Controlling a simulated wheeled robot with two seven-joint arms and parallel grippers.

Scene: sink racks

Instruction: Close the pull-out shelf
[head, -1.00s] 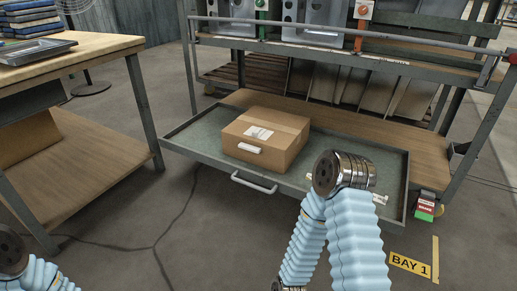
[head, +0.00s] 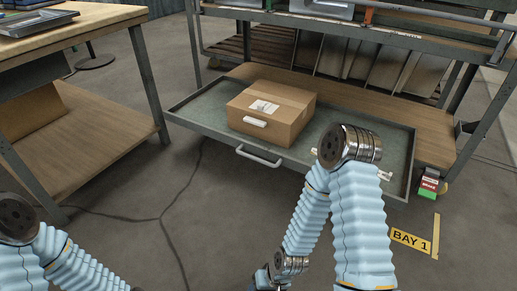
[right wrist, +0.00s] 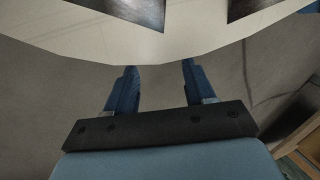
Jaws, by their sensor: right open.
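The pull-out shelf (head: 196,132) is a grey-green tray that stands out from the lower level of the metal rack. Its pale bar handle (head: 259,157) is on the front edge. A cardboard box (head: 271,112) with a white label sits on the tray. My right arm covers part of the tray's right side. My right gripper (right wrist: 157,82) is open in the right wrist view, with nothing between its blue fingers. In the head view the end of the right arm is low at the bottom edge, in front of the shelf and apart from the handle. My left gripper is out of view.
A wooden workbench (head: 85,42) with a lower shelf stands at the left. Small red and green boxes (head: 428,186) are by the rack's right leg. A yellow "BAY 1" sign (head: 410,240) marks the floor. Open floor lies before the shelf.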

